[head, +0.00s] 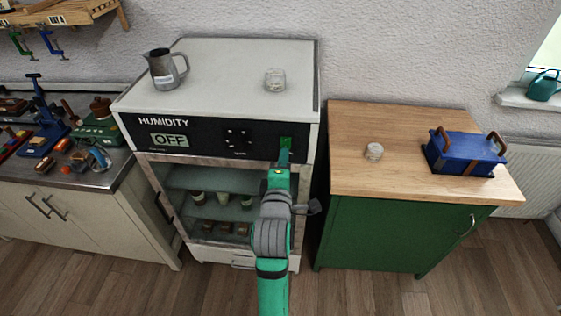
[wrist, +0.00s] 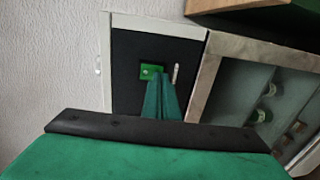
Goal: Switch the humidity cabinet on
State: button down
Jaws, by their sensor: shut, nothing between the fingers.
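The humidity cabinet (head: 225,62) is a white box with a black front panel and a glass door below. Its display (head: 169,140) reads OFF. A round dial (head: 238,138) sits mid-panel. A small green switch (head: 286,142) is at the panel's right end; it also shows in the wrist view (wrist: 148,70). My gripper (head: 283,160) is shut and empty, reaching up in front of the panel. In the wrist view its fingertips (wrist: 162,78) are right by the switch and overlap its edge; I cannot tell whether they touch it.
A metal jug (head: 164,72) and a glass jar (head: 275,79) stand on the cabinet. Small pots sit behind its door. To the right, a green cupboard with a wooden top (head: 400,118) holds a jar (head: 374,151) and a blue box (head: 464,155). A cluttered counter is on the left.

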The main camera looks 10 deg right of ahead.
jog(key=shift+w+d+f, duration=0.1)
jog(key=shift+w+d, duration=0.1)
jog(key=shift+w, duration=0.45)
jog(key=shift+w, duration=0.2)
